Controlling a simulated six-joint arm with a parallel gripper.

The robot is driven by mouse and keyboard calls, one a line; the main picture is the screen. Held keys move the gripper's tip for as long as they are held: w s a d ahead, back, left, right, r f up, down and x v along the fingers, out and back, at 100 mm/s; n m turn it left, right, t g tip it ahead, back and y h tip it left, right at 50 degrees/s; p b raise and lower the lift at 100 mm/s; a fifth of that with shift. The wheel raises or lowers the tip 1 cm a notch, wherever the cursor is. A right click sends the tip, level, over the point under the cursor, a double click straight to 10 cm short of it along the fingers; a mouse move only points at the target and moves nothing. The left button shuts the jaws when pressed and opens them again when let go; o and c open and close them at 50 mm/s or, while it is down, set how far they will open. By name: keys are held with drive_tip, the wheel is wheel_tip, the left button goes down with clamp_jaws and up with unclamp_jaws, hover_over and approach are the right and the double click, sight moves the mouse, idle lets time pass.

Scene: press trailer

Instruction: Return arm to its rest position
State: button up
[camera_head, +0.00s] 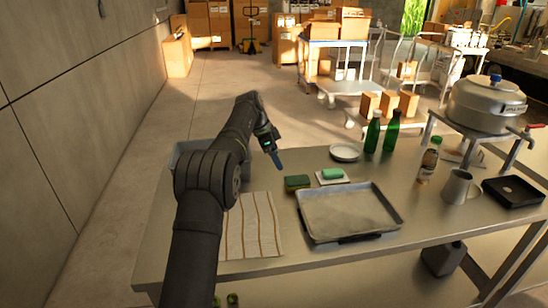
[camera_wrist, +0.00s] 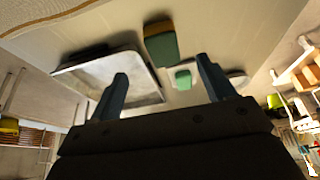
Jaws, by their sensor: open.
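My gripper (camera_head: 276,158) hangs above the metal table (camera_head: 300,274), toward its back left, with the tip pointing down. In the wrist view, the two blue-grey fingers of my gripper (camera_wrist: 163,88) stand wide apart with nothing between them. My arm reaches from the bottom of the head view up and forward, over the left part of the table. It hides part of the grey bin (camera_head: 183,152) and the striped cloth (camera_head: 252,225).
A baking tray (camera_head: 348,210), a green-brown sponge (camera_head: 297,183) and a green soap bar (camera_head: 333,173) on a white dish lie near the gripper. Green bottles (camera_head: 373,131), a brown bottle (camera_head: 429,160), a metal jug (camera_head: 457,187) and a large pot (camera_head: 486,104) stand right.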

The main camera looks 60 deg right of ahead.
sight(288, 181)
drive_tip(key=shift+f, duration=0.1)
drive_tip(key=x, duration=1.2)
drive_tip(key=shift+r, duration=2)
